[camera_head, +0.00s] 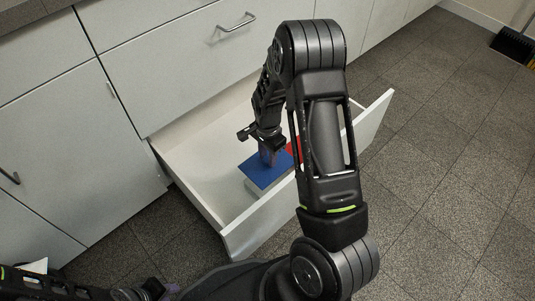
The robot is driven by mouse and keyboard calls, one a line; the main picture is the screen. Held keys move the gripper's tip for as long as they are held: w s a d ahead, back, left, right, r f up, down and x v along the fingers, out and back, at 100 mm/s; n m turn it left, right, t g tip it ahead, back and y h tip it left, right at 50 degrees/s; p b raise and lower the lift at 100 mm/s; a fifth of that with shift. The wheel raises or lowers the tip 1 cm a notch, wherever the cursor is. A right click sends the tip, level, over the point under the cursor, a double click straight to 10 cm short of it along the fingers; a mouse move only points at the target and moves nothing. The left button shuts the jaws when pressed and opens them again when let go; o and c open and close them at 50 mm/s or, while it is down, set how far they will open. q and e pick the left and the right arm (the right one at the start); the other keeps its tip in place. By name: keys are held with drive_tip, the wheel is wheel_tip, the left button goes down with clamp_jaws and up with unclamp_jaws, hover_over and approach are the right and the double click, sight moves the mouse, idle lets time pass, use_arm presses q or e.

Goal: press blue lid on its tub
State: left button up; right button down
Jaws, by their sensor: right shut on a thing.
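The blue lid (258,175) is a flat square in the open drawer. It lies over a white tub (265,200), whose side shows just below the lid's front edge. I cannot tell whether the lid is fully seated on the tub. My right gripper (267,158) points down at the middle of the lid and is shut on it; the fingers hide the gripped part. My left arm shows at the lower left edge, but its fingertips cannot be made out.
The open drawer (242,236) has raised walls around the tub. A red object (292,148) sits behind the tub, partly hidden by my right arm. The drawer's left part is empty.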

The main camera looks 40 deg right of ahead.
sight(267, 170)
drive_tip(key=shift+f, duration=0.85)
drive_tip(key=shift+f, duration=0.15)
wheel_tip(267, 170, down, 4)
drive_tip(key=b, duration=0.3)
drive_tip(key=shift+f+b, duration=0.85)
drive_tip(key=shift+f, duration=0.2)
drive_tip(key=shift+f, duration=0.15)
idle(0.8)
idle(0.8)
drive_tip(key=c, duration=1)
unclamp_jaws()
